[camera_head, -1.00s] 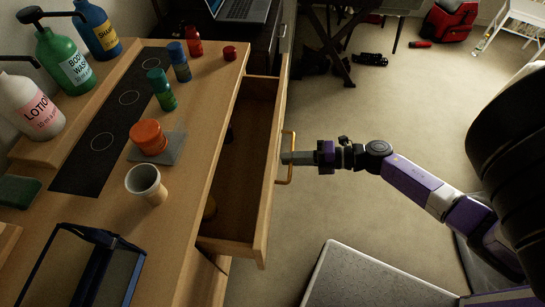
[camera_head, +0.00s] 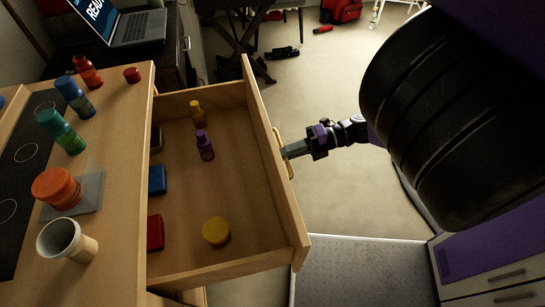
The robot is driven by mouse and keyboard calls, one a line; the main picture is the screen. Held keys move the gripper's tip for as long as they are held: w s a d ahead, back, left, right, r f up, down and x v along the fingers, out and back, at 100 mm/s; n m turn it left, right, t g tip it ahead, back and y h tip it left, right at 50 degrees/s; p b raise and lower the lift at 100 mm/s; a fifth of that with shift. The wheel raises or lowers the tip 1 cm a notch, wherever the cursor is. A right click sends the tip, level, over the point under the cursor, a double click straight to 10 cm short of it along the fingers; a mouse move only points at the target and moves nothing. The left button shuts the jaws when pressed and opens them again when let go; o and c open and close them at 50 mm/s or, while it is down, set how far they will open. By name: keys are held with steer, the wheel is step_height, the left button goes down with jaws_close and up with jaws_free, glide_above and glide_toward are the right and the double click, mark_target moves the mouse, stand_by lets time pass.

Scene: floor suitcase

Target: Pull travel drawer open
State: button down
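The wooden travel drawer (camera_head: 215,268) stands well open, pulled out to the right from the wooden dresser (camera_head: 120,115). Its yellow handle (camera_head: 281,146) is on the front panel, at the right. My gripper (camera_head: 290,151) is at the handle, its grey fingers reaching it from the right. The fingers look close together, but the gap between them and their hold on the handle are too small to make out. Inside the drawer are a purple bottle (camera_head: 205,146), a small yellow-capped bottle (camera_head: 197,113), a blue box (camera_head: 157,180), a red box (camera_head: 155,232) and a round yellow container (camera_head: 215,231).
On the dresser top are a beige cup (camera_head: 66,241), an orange jar (camera_head: 60,190) on a grey pad, and small bottles. A laptop (camera_head: 120,22) sits behind. A grey suitcase-like panel (camera_head: 350,270) lies in front, right of the drawer. Carpet (camera_head: 325,90) is free beyond the gripper.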

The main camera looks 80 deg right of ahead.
steer(key=shift+s+d, duration=0.2)
steer(key=shift+s, duration=0.25)
steer(key=c, duration=1.5)
jaws_free()
steer(key=v, duration=0.7)
steer(key=shift+s+b, duration=0.4)
steer(key=shift+d, duration=0.1)
